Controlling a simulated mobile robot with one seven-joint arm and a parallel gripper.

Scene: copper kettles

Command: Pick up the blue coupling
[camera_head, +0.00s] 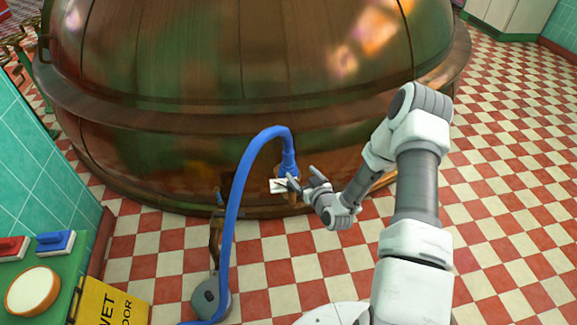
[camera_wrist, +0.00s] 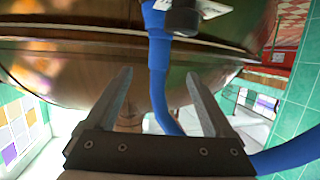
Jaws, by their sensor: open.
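The blue coupling (camera_head: 289,163) is the thicker end of a blue hose (camera_head: 232,215), at the low front of the big copper kettle (camera_head: 250,70). A white tag (camera_head: 279,186) hangs just below it. In the wrist view the coupling (camera_wrist: 157,45) stands upright at top centre, beside a dark round knob (camera_wrist: 182,20). My gripper (camera_head: 304,178) is just right of and slightly below the coupling in the head view. Its jaws are open and empty. In the wrist view the gripper (camera_wrist: 158,76) has the coupling in line with the gap between its fingers; I cannot tell how far beyond the tips it is.
The hose arches left and falls to the floor past a grey round object (camera_head: 211,299). A green table (camera_head: 50,307) holds a red block (camera_head: 12,248), a blue block (camera_head: 55,241) and a round dish (camera_head: 33,291). A yellow sign (camera_head: 111,305) stands beside it. Checkered floor at right is clear.

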